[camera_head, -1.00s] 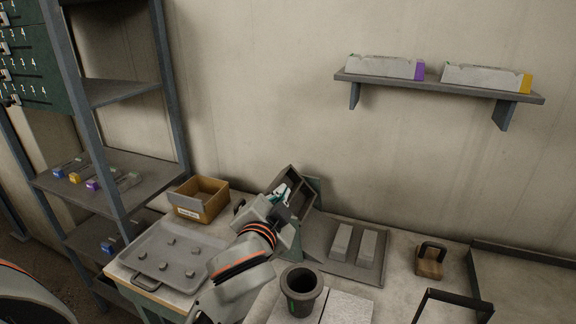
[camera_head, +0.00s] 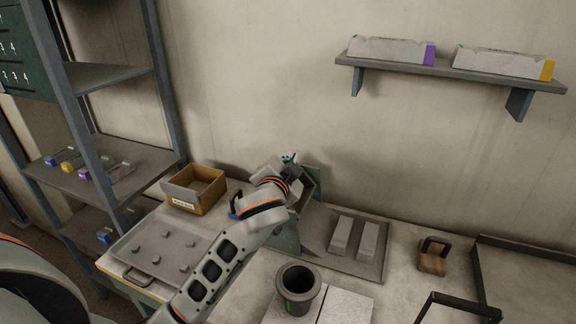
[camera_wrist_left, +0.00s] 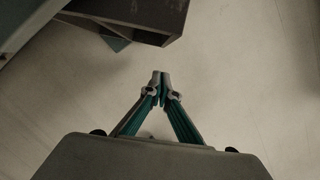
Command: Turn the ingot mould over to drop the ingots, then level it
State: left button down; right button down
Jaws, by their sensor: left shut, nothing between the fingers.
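The ingot mould (camera_head: 309,186) is a dark box, tilted up on its green stand (camera_head: 286,238) and partly hidden by my left arm. Its dark side also shows at the top of the left wrist view (camera_wrist_left: 140,14). Two pale grey ingots (camera_head: 341,235) (camera_head: 367,241) lie side by side on a dark plate (camera_head: 318,238) right of the stand. My left gripper (camera_head: 290,157) is at the mould's upper edge, close to the wall. In the left wrist view its fingertips (camera_wrist_left: 160,76) meet, empty and apart from the mould. My right gripper is not in view.
A dark crucible (camera_head: 299,290) stands in front on pale slabs. A grey tray (camera_head: 135,240) with several small lumps and a cardboard box (camera_head: 208,196) are at left. A wooden block with a handle (camera_head: 433,259) is at right. The wall is close behind.

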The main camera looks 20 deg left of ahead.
pick_arm(q)
jog(key=shift+s+a+f, duration=0.15)
jog(key=shift+a+f, duration=1.05)
jog(key=shift+f, duration=0.1)
jog(key=shift+a+f+n, duration=0.1)
jog(key=shift+a+n, duration=0.25)
jog(key=shift+n, duration=0.05)
jog(key=a+n, duration=0.1)
jog(key=a+f+n+h, duration=0.1)
jog(key=n, duration=0.1)
jog(key=shift+s+a+f, duration=0.1)
jog(key=shift+s, duration=0.05)
jog(key=shift+a+f+n+h, duration=0.45)
jog(key=shift+f+n, duration=0.1)
jog(key=shift+n, duration=0.3)
jog(key=shift+a+f+n+h, duration=0.45)
jog(key=shift+f+n, duration=0.1)
jog(key=shift+n, duration=0.3)
jog(key=shift+r, duration=0.1)
